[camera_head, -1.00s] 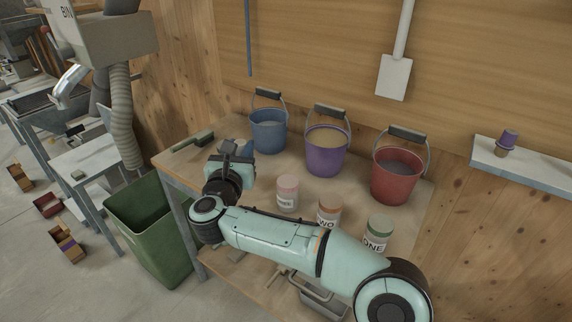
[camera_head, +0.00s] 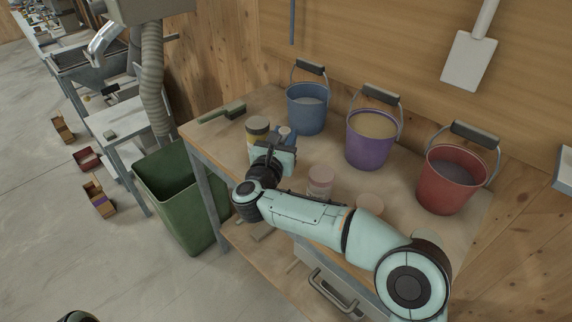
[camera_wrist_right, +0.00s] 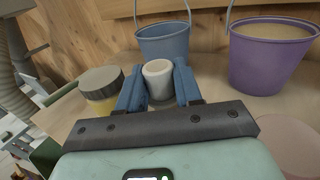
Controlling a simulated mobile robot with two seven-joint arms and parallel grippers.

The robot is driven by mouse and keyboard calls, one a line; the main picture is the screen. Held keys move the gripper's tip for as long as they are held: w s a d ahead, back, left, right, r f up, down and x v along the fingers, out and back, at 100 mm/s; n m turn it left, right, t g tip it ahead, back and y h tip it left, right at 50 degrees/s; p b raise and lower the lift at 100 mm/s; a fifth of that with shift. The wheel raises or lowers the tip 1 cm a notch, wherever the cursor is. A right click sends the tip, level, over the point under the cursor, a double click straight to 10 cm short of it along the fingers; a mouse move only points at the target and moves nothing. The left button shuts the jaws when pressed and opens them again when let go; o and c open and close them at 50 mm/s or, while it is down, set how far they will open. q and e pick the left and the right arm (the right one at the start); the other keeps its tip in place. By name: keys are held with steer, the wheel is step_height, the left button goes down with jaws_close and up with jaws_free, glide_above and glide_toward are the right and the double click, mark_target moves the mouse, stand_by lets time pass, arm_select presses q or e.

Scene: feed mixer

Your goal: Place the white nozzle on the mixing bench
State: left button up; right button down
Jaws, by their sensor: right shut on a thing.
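The mixing bench (camera_head: 228,132) is a wooden-topped table along the wall. My right gripper (camera_head: 285,138) is over its left part, in front of the blue bucket (camera_head: 306,115). In the right wrist view its blue fingers (camera_wrist_right: 160,88) are shut on the white nozzle (camera_wrist_right: 158,70), a pale, roughly upright cylinder with a greyish lower part. In the head view only a small pale top of the nozzle (camera_head: 285,130) shows. I cannot tell whether its bottom touches the bench. My left gripper is not in view.
A yellow jar with a dark lid (camera_wrist_right: 101,88) stands close left of the gripper. Purple (camera_head: 370,145) and red (camera_head: 450,185) buckets stand to the right. Pink-lidded jars (camera_head: 320,180) are near my arm. A green brush (camera_head: 235,111) lies at back left; a green bin (camera_head: 175,190) stands beside the bench.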

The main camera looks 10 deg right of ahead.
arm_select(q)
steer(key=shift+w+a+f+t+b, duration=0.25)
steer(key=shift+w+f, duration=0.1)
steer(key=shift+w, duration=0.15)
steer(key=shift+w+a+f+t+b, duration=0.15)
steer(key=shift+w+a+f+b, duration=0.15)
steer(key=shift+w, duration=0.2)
arm_select(e)
step_height(320, 180, down, 9)
steer(key=shift+r, duration=0.15)
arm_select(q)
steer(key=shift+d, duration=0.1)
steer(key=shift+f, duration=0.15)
arm_select(e)
steer(key=shift+f+b, duration=0.2)
steer(key=shift+b, duration=0.1)
steer(key=c, duration=0.8)
jaws_free()
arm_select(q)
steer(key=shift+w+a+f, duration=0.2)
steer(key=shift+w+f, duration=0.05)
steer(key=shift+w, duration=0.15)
arm_select(e)
steer(key=shift+o, duration=0.2)
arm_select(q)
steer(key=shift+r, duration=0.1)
